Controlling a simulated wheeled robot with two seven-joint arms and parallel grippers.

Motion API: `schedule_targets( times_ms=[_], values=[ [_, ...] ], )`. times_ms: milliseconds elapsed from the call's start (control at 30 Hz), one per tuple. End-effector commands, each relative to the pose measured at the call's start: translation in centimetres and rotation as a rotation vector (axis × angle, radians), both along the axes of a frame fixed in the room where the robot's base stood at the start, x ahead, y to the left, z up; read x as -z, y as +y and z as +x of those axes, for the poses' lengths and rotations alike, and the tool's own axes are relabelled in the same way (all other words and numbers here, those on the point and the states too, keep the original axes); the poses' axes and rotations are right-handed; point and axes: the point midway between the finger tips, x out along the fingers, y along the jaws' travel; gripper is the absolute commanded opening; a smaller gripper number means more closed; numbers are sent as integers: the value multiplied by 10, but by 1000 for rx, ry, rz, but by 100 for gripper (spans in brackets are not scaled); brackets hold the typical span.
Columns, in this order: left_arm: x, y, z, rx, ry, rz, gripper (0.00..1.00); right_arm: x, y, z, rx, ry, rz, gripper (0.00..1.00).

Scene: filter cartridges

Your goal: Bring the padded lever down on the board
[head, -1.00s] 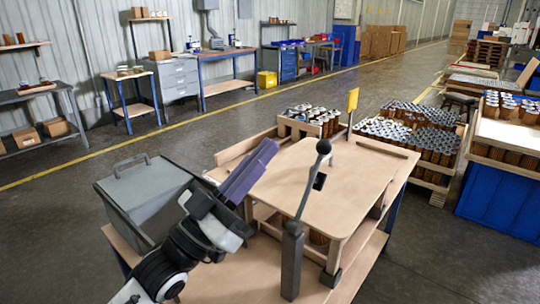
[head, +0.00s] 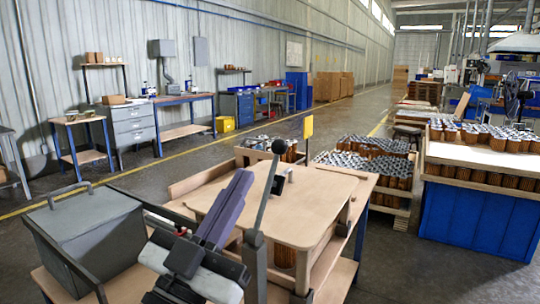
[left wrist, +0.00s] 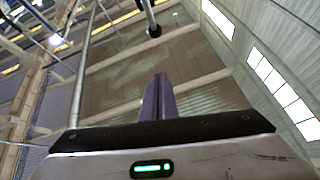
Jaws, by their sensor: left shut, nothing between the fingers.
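The lever (head: 264,202) is a grey rod rising from a dark post at the board's near left edge. It stands raised, leaning slightly right, with a black ball knob (head: 279,146) on top and a black pad (head: 278,185) on its side, clear of the board. The flat tan board (head: 310,205) lies level on a wooden stand. My left gripper (head: 242,180) has purple fingers, shut and empty, just left of the rod; contact cannot be told. Its fingers also show in the left wrist view (left wrist: 158,98), with what looks like the knob (left wrist: 154,31) beyond. My right gripper is not in view.
A grey lidded bin (head: 85,232) stands left of the board. Filter cartridges fill a crate (head: 401,212) behind and the top of a blue-sided table (head: 475,220) at right.

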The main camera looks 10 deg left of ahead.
Motion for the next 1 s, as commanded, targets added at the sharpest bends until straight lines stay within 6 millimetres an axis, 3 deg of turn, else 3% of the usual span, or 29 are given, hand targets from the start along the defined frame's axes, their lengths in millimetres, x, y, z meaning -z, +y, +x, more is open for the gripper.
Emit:
schedule_targets(
  times_ms=[267, 667, 800, 1000],
  values=[
    [-12, -4, 16, 1, -2, -1, 0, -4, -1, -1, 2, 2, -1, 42],
    [-57, -20, 84, 2, -2, -1, 0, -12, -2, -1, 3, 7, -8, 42],
    [-36, -20, 100, 1, 4, -1, 0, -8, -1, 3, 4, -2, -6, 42],
    [-27, -20, 111, 0, 1, -1, 0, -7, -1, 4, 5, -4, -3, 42]
  ],
)
